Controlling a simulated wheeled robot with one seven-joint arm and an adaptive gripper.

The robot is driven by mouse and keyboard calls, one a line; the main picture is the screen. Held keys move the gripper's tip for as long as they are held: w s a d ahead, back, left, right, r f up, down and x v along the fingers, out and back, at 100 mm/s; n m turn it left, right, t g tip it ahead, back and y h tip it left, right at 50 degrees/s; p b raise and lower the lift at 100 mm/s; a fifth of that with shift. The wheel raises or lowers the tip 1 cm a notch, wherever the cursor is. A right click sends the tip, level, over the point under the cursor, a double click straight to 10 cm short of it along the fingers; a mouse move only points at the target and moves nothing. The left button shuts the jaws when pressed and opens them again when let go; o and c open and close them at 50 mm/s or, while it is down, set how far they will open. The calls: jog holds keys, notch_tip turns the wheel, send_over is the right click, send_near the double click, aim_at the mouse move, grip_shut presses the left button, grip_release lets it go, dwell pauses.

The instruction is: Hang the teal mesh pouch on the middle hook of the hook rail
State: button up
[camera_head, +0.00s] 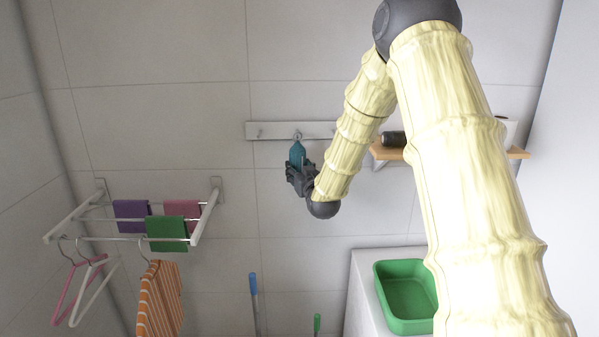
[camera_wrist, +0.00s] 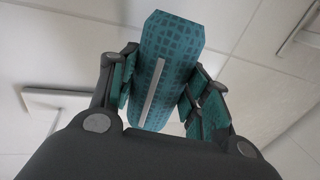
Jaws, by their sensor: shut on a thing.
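The teal mesh pouch (camera_head: 297,152) is upright in my gripper (camera_head: 299,170), just in front of the pale hook rail (camera_head: 232,131) on the tiled wall. My gripper is shut on the pouch's lower part. In the head view the pouch's top is at the middle hook (camera_head: 297,136); I cannot tell whether its loop is around the hook or only in front of it. In the wrist view the pouch (camera_wrist: 168,62) stands between the two fingers (camera_wrist: 160,95), with a light strip down its face. Its loop and the middle hook do not show clearly there.
A white drying rack (camera_head: 70,215) with folded cloths and hangers is at the left. A wooden shelf (camera_head: 384,152) with a dark object is right of the rail, partly behind my arm. A green basin (camera_head: 405,325) sits on a white counter at the lower right.

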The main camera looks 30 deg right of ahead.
dwell(0.4)
jog(key=o, duration=1.2)
jog(key=shift+c, duration=0.2)
